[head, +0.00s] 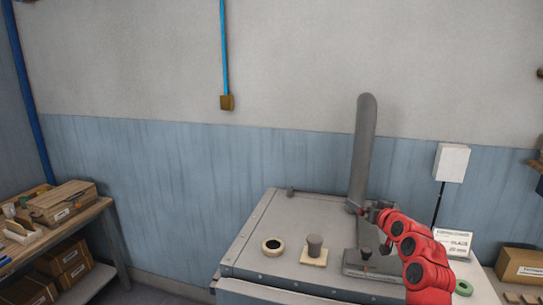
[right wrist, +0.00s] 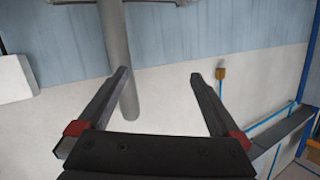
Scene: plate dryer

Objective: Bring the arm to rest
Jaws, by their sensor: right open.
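My right arm, in red, comes in from the lower right of the head view. Its right gripper (head: 357,208) is above the back part of the grey metal dryer top (head: 285,215), in front of the thick grey pipe (head: 364,140). In the right wrist view the two fingers of the right gripper (right wrist: 158,76) are spread wide with nothing between them. The grey pipe (right wrist: 115,40) shows behind the left finger, and I cannot tell the distance between them. My left gripper is in neither view.
On the dryer top are a pale ring (head: 272,246), a dark grey cylinder (head: 315,242) on a beige pad, and a grey block (head: 372,264) below my arm. A green ring (head: 463,288) and white labelled box (head: 455,242) are at right. A wooden bench (head: 85,220) stands left.

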